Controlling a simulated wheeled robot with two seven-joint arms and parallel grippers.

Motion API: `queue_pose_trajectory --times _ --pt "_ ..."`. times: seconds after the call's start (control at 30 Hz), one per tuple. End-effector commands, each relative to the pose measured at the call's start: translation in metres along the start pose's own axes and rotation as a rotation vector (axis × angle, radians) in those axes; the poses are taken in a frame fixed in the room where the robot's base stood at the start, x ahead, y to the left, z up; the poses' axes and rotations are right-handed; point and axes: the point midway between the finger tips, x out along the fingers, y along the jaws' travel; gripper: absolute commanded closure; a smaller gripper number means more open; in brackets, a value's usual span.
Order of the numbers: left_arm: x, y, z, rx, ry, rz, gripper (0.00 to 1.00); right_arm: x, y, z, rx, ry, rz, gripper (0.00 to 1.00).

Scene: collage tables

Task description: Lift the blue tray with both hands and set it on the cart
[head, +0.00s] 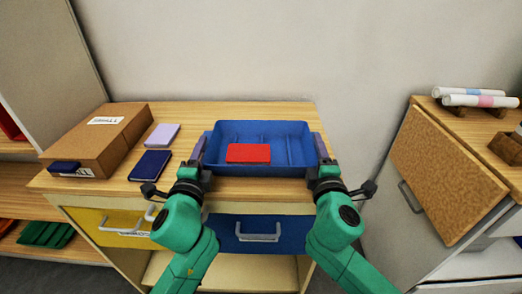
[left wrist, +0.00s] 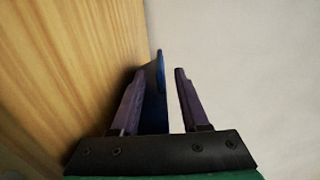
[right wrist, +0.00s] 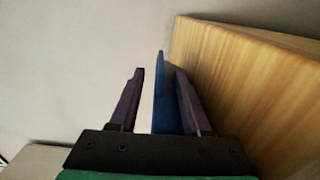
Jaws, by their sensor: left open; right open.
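The blue tray (head: 262,128) sits on the wooden table (head: 225,112), with a flat red block (head: 248,153) lying inside it. My left gripper (head: 199,150) is open at the tray's left side. In the left wrist view, the tray's blue wall (left wrist: 156,95) stands between its two fingers, closer to the left one. My right gripper (head: 320,149) is open at the right side. In the right wrist view, the wall (right wrist: 161,95) stands between its fingers, closer to the right one. No piece in view is clearly a cart.
A cardboard box (head: 98,140), a lilac block (head: 162,135) and dark blue blocks (head: 150,164) are left of the tray. A wooden-topped unit (head: 455,119) with paper rolls (head: 480,100) and a tilted brown board (head: 440,172) stands at right, across a gap. A wall is behind.

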Motion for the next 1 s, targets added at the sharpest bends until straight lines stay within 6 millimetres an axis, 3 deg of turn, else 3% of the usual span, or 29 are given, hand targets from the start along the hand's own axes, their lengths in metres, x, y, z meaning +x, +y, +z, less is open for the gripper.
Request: queue_pose_trajectory --times 0.37,0.47,0.5,1.0 --pt "0.0089 0.0000 0.0002 -0.001 0.000 0.001 0.55 0.0089 0.0000 -0.0001 0.001 0.000 -0.001 0.53" --pt "0.0088 0.0001 0.0002 -0.001 0.000 0.001 0.93 0.0087 0.0000 -0.0001 0.001 0.000 -0.001 0.91" --pt "0.0087 0.0001 0.0002 -0.001 0.000 0.001 1.00 0.0087 0.0000 -0.0001 0.001 0.000 -0.001 1.00" --pt "0.0086 0.0018 0.0003 0.001 -0.001 0.004 1.00 0.0085 -0.0006 -0.0001 0.000 0.000 -0.001 1.00"
